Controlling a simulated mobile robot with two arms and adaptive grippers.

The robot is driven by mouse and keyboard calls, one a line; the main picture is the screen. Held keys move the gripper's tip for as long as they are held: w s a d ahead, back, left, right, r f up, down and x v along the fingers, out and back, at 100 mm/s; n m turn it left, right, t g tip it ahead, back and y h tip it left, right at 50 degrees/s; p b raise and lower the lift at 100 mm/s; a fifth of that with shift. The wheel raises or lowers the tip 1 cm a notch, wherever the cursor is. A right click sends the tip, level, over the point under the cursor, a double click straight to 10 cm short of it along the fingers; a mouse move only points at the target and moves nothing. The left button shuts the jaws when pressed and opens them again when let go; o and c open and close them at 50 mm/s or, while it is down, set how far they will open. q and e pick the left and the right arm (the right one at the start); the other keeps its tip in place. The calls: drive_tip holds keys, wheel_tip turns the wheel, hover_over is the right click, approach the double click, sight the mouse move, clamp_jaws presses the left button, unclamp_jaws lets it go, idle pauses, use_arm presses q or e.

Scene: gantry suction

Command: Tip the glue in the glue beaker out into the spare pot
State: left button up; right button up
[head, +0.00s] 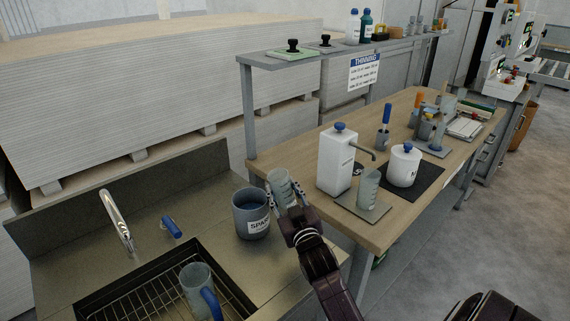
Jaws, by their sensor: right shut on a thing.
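My right gripper (287,200) is shut on a clear, graduated beaker (281,183), which I take to be the glue beaker. It is held just right of the spare pot and leans a little to the left. Its contents cannot be made out. The spare pot (250,214) is a grey-blue, wide-mouthed pot with a white label reading "SPARE". It stands upright on the steel counter beside the sink. Its inside looks blue-grey, and I cannot tell whether it holds anything. My left gripper is not in view.
A sink (150,290) with a rack holds a blue-handled jug (199,289); a tap (117,222) stands behind. On the wooden bench (325,223), another clear beaker (368,187) stands on a grey plate beside a white pump bottle (337,160) and a white pot (404,166). A shelf (265,61) overhangs the bench.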

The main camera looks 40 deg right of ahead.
drive_tip(key=shift+o, duration=0.2)
drive_tip(key=shift+d+r+p, duration=0.15)
drive_tip(key=shift+d+p, duration=0.05)
drive_tip(key=shift+p, duration=0.6)
drive_tip(key=r+p, duration=0.1)
drive_tip(key=d+r+p, duration=0.2)
drive_tip(key=shift+s, duration=0.25)
drive_tip(key=shift+s+d+r, duration=0.1)
drive_tip(key=shift+d+r, duration=0.05)
drive_tip(key=shift+r, duration=0.05)
drive_tip(key=shift+r+m+p, duration=0.6)
drive_tip(key=shift+m+p, duration=0.35)
drive_tip(key=shift+m, duration=0.45)
